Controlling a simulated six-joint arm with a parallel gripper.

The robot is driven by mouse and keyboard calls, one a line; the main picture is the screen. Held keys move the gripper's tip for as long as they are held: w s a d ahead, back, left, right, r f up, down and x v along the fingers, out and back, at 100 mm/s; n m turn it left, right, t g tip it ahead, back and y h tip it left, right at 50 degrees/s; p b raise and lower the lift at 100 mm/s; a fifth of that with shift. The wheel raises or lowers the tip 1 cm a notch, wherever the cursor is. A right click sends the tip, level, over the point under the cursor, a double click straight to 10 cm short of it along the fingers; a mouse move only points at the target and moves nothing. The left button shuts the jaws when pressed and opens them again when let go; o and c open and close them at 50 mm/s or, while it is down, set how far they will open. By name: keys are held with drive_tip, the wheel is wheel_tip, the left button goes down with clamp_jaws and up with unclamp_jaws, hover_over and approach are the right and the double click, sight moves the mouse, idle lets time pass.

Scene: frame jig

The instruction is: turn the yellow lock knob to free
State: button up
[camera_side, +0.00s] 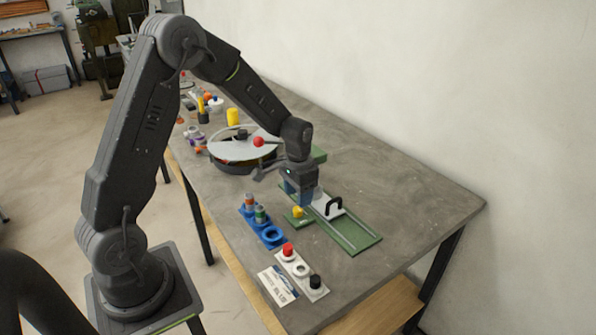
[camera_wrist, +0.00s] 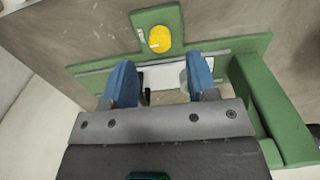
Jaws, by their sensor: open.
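The yellow lock knob (camera_wrist: 160,39) sits on a small green plate (camera_wrist: 141,21) that joins the side of the green jig rail. A pale mark shows on the knob's face in the wrist view. In the side view the knob (camera_side: 298,211) is just below and beside my gripper. My gripper (camera_wrist: 168,75) is open and empty, its two blue fingers apart. The knob lies ahead of the fingertips, not between them. A white slide (camera_wrist: 170,78) with a black handle (camera_side: 334,206) is on the green rail (camera_side: 362,241), partly hidden by the fingers in the wrist view.
A blue holder (camera_side: 271,237) with small bottles stands left of the knob. A white panel with red and black buttons (camera_side: 301,270) and a label card (camera_side: 279,287) lie in front. A round turntable (camera_side: 235,151) stands behind. The table's right side is clear.

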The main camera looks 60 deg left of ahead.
wheel_tip(320, 180, up, 8)
drive_tip(key=shift+r, duration=0.2)
drive_tip(key=s+d+r+t, duration=0.2)
drive_tip(key=s+d+r, duration=0.3)
drive_tip(key=s, duration=0.5)
drive_tip(key=s+d+r+t, duration=0.3)
drive_tip(key=s+d+r, duration=0.3)
drive_tip(key=s, duration=0.4)
drive_tip(key=shift+s+d+r+t, duration=0.15)
drive_tip(key=shift+d+r+t, duration=0.15)
drive_tip(key=shift+r, duration=0.3)
